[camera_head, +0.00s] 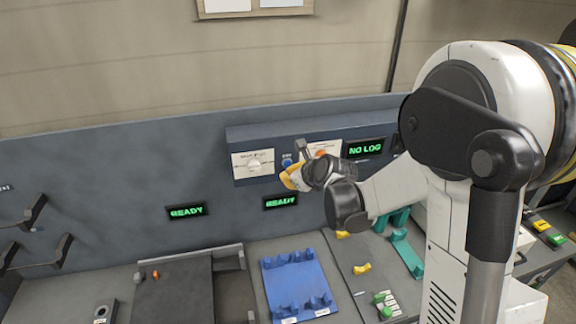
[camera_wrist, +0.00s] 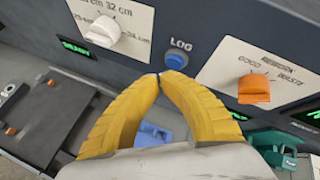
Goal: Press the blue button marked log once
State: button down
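The blue button (camera_wrist: 176,60) sits on the dark panel just below the white label LOG in the wrist view. In the head view the blue button (camera_head: 287,163) shows just above my yellow fingers. My gripper (camera_wrist: 159,75) has its two yellow fingertips together, with nothing seen between them. The tips appear just below the button in the wrist view; whether they touch it cannot be told. In the head view my gripper (camera_head: 290,178) is in front of the panel. A green display (camera_head: 366,148) reads NO LOG.
A white dial (camera_wrist: 104,31) is left of the button, and an orange knob (camera_wrist: 254,89) on a white plate is right of it. Two displays (camera_head: 186,211) (camera_head: 281,202) read READY. A blue fixture (camera_head: 284,275) lies on the bench below.

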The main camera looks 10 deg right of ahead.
jog(key=shift+w, duration=0.1)
jog(key=shift+w, duration=0.3)
jog(key=shift+w+b, duration=0.4)
dwell(0.5)
jog(key=shift+s, duration=0.8)
jog(key=shift+s, duration=0.1)
jog(key=s+b, duration=0.1)
jog(key=s, duration=0.4)
dwell(0.4)
dwell(0.4)
